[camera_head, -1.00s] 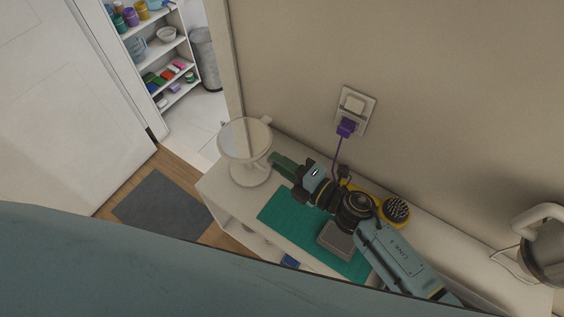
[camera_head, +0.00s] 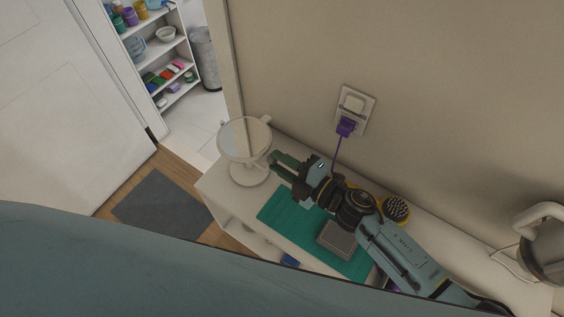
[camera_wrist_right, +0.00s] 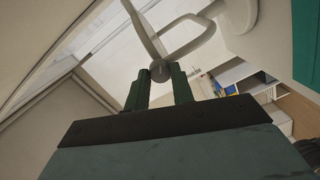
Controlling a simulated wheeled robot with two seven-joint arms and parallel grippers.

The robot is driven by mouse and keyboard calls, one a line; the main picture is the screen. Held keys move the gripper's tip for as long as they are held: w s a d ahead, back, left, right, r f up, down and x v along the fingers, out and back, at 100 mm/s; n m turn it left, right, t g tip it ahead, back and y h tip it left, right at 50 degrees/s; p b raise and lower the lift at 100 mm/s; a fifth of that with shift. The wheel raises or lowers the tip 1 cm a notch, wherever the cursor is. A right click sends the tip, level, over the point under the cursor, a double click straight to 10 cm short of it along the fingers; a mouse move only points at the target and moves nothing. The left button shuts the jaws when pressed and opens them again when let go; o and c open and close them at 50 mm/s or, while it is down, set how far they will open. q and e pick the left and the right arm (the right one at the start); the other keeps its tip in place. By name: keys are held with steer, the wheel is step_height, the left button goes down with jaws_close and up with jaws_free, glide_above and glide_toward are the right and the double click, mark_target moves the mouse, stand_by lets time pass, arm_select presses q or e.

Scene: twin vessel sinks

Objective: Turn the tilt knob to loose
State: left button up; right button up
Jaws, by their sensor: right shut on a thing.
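A white round mirror (camera_head: 244,136) on a stand is at the left end of the counter, its disc tilted upward. My right gripper (camera_head: 274,162), with green fingers, reaches it from the right. In the right wrist view the dark round tilt knob (camera_wrist_right: 160,70) sits between the two green fingertips (camera_wrist_right: 160,77), which are shut on it. The mirror's pale frame (camera_wrist_right: 143,30) shows just behind the knob. The knob is hidden by the fingers in the head view, and I cannot read its setting. My left gripper is not in view.
A teal mat (camera_head: 290,222) with a grey square box (camera_head: 337,239) lies below my right arm. A yellow-backed brush (camera_head: 397,209) is near the wall. A purple plug (camera_head: 345,127) and cord hang from the wall outlet. A kettle-like thing (camera_head: 545,250) stands at far right.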

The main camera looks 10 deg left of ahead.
steer(key=o, duration=1)
steer(key=b+v, duration=0.2)
steer(key=v, duration=1.1)
steer(key=shift+d, duration=0.2)
